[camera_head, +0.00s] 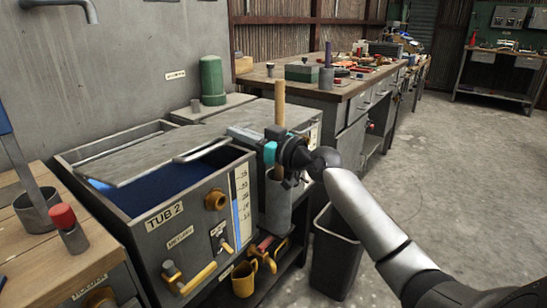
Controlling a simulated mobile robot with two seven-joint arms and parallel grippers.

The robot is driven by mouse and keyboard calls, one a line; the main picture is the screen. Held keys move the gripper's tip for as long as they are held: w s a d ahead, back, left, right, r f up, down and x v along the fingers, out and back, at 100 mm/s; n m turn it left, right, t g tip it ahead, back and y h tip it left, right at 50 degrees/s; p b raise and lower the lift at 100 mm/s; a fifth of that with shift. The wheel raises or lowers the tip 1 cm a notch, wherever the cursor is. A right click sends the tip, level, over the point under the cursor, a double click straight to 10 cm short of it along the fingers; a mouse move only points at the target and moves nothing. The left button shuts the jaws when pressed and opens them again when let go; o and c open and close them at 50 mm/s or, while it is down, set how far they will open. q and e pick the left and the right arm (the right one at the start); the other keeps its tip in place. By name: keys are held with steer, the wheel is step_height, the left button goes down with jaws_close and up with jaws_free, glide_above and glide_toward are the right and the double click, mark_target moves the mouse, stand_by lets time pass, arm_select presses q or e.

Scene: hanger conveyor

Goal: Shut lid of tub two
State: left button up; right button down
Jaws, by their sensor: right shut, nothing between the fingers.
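Tub two (163,231) is a grey metal tub labelled "TUB 2", at the left of the view, with blue liquid inside. Its flat grey lid (140,152), with a pale bar handle (203,149), lies over part of the top. The opening shows blue along the lid's front side, so the tub is partly uncovered. My right gripper (271,152), with teal on its fingers, is shut and empty to the right of the lid handle, apart from it. It overlaps a wooden stick in the picture. My left gripper is not in view.
The wooden stick (279,104) stands upright above a grey cylinder (278,202) beside the tub. Yellow valve handles (199,278) stick out in front. A black bin (336,255) stands on the floor. A green canister (212,79) is behind. A wooden bench (62,245) is at left.

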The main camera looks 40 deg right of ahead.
steer(key=s+d+f+b, duration=0.2)
steer(key=s+d+f, duration=0.1)
steer(key=s+f, duration=0.3)
steer(key=s+a+r+g+h+p, duration=0.2)
steer(key=a+r+g+p, duration=0.8)
steer(key=p, duration=2.4)
steer(key=r+t+b, duration=0.2)
steer(key=t, duration=0.2)
glide_above(194, 151)
steer(key=shift+f, duration=0.2)
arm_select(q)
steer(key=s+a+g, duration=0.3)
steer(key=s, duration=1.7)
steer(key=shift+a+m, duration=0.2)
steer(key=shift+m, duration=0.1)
arm_select(e)
steer(key=shift+s+d+f, duration=0.1)
steer(key=shift+s+f, duration=0.1)
steer(key=shift+f, duration=0.45)
steer(key=shift+s+f, duration=0.25)
steer(key=shift+f, duration=0.35)
steer(key=shift+s+d+f, duration=0.1)
steer(key=shift+s+f, duration=0.1)
steer(key=shift+f, duration=0.45)
